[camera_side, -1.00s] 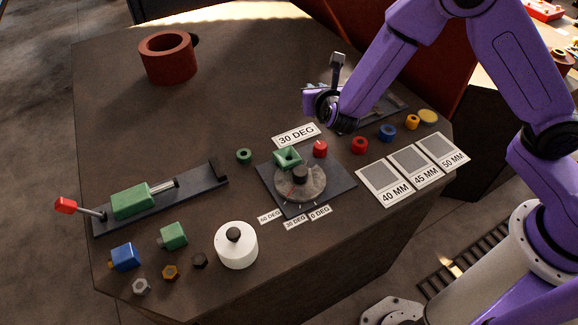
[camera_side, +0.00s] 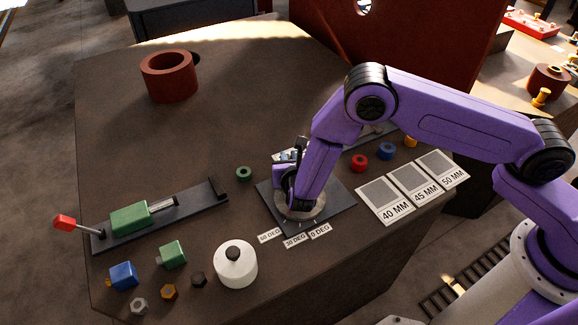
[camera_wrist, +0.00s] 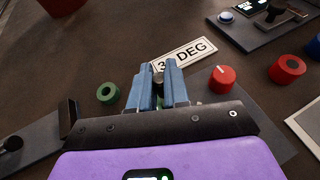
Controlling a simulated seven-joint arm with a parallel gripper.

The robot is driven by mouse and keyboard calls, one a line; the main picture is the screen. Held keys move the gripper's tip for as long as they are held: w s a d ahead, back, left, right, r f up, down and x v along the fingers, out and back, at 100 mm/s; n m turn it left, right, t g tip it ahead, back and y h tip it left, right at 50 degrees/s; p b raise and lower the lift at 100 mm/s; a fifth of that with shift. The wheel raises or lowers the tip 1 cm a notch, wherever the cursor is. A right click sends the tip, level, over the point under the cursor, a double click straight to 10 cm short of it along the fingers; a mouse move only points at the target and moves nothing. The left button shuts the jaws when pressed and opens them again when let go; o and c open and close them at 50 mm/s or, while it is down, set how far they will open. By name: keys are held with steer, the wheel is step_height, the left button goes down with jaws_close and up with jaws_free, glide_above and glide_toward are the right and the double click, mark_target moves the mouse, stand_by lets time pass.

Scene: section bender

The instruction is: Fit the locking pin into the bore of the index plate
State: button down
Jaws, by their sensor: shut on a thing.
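The index plate is a grey round disc (camera_side: 318,214) on a dark square base (camera_side: 335,192), with angle labels at its front edge. My gripper (camera_side: 286,174) is low over this disc and hides its middle and the green block there. In the wrist view my gripper (camera_wrist: 158,74) has its blue fingers shut on a small dark piece (camera_wrist: 158,79) with a rounded end. I cannot tell whether this piece is the locking pin or how it sits relative to the bore, which is hidden.
A white weight (camera_side: 236,266) stands in front. The slide with a green block (camera_side: 130,218) is at left.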

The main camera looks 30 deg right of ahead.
steer(key=shift+f, duration=1.3)
steer(key=shift+f, duration=0.1)
steer(key=c, duration=1.1)
jaws_free()
steer(key=shift+s+a+r, duration=0.1)
steer(key=shift+s+r, duration=0.1)
steer(key=v, duration=1.1)
steer(key=shift+s, duration=0.2)
steer(key=shift+r, duration=0.1)
